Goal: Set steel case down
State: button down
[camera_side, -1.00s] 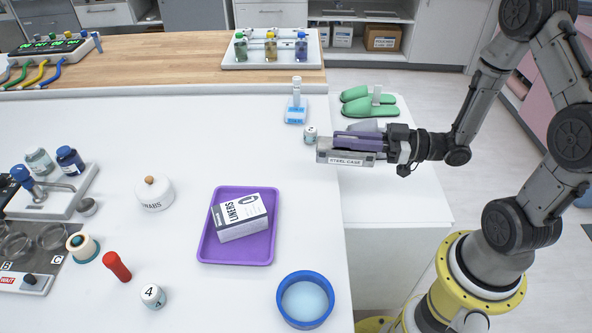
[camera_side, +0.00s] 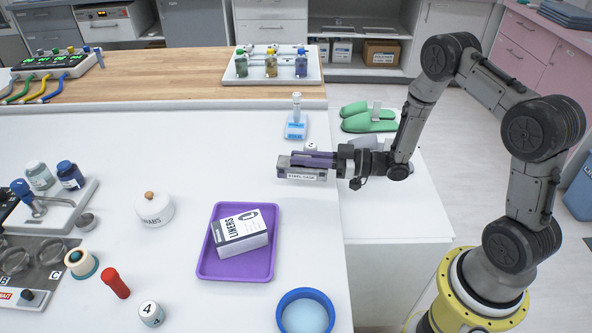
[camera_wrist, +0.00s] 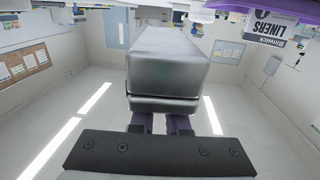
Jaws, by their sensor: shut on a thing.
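The steel case (camera_side: 301,175) is a grey metal box with a "STEEL CASE" label. My gripper (camera_side: 313,160), with purple fingers, is shut on it near the right edge of the white table, right of and beyond the purple tray. In the wrist view the case (camera_wrist: 166,65) fills the upper middle, held in the purple fingers (camera_wrist: 175,124). I cannot tell whether its underside touches the table.
A purple tray (camera_side: 207,262) holds a liners box (camera_side: 240,232). A blue round dish (camera_side: 305,313) stands in front. A small white numbered item (camera_side: 310,145) and a blue-white bottle (camera_side: 296,122) are behind the case.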

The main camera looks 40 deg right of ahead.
aim_at(296, 172)
jog(key=shift+w+f, duration=0.7)
jog(key=shift+f, duration=0.1)
jog(key=f, duration=0.1)
jog(key=w+f, duration=0.1)
jog(key=f, duration=0.1)
jog(key=shift+f, duration=0.3)
jog(key=shift+f, duration=0.1)
jog(key=shift+f, duration=0.1)
jog(key=c, duration=0.9)
grip_release()
jog(key=shift+s, duration=0.1)
